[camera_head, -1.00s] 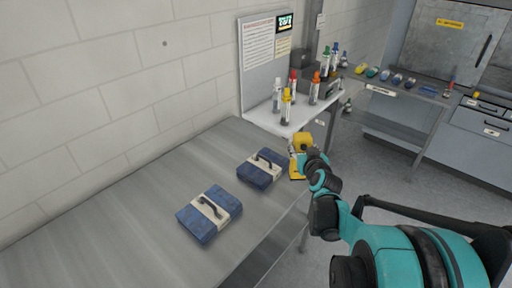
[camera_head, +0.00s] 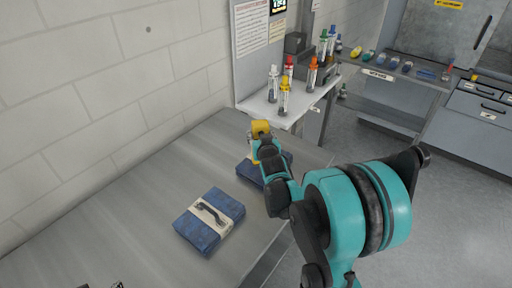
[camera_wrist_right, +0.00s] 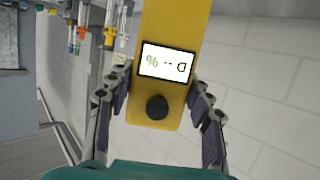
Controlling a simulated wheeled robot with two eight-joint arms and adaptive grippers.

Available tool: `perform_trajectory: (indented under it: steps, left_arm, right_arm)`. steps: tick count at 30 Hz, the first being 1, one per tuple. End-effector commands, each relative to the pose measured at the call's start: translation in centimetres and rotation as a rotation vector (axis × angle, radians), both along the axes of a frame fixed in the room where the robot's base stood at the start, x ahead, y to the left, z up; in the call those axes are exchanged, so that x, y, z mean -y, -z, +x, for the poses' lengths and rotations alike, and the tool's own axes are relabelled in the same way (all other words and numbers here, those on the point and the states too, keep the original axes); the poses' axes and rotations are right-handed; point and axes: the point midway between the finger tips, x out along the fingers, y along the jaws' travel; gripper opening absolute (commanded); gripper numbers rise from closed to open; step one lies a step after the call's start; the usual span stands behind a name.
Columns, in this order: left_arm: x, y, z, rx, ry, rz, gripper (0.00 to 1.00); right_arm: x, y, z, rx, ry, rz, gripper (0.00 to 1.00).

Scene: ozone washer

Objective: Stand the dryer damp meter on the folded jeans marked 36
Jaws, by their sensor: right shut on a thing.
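The dryer damp meter is a yellow block, seen in the head view (camera_head: 261,127) and close up in the wrist view (camera_wrist_right: 165,100), with a white display and a dark round knob. My right gripper (camera_head: 262,140) is shut on it, one finger on each side, and holds it over the far folded jeans. The far folded jeans (camera_head: 248,173) are a blue bundle, partly hidden by my right arm. No number is readable on either bundle. Dark tips at the bottom left edge may be my left gripper (camera_head: 103,286).
Both bundles lie on a grey metal table (camera_head: 150,215), bare on its left part. A white shelf (camera_head: 262,112) with several coloured-capped bottles stands beyond it, before an upright notice board (camera_head: 249,40). A wall runs along the left.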

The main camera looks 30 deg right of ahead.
Motion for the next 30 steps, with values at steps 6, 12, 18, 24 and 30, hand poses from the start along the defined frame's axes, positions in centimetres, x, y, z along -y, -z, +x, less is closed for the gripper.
perform_trajectory:
  steps: [6, 12, 18, 24, 30]
  left_arm:
    - [0.0, 0.5, 0.0, 0.000, 0.000, 0.000, 0.40]
    - [0.0, 1.4, 0.0, 0.000, 0.000, 0.000, 0.40]
    - [0.0, 1.9, 0.0, 0.000, 0.000, 0.000, 0.40]
    - [0.0, 1.9, 0.0, 0.000, 0.000, 0.000, 0.40]
    - [0.0, 2.0, 0.0, 0.000, 0.000, 0.000, 0.40]
  right_arm:
    - [-1.2, 1.1, 1.3, 0.001, -0.001, 0.001, 0.13]
    - [-1.2, 3.6, 1.3, 0.001, 0.001, 0.000, 0.13]
    - [-1.2, 5.1, 1.2, 0.001, 0.001, 0.000, 0.13]
    - [-1.2, 5.1, 1.2, 0.000, 0.001, 0.001, 0.13]
    - [-1.2, 5.2, 1.2, 0.000, 0.001, 0.001, 0.72]
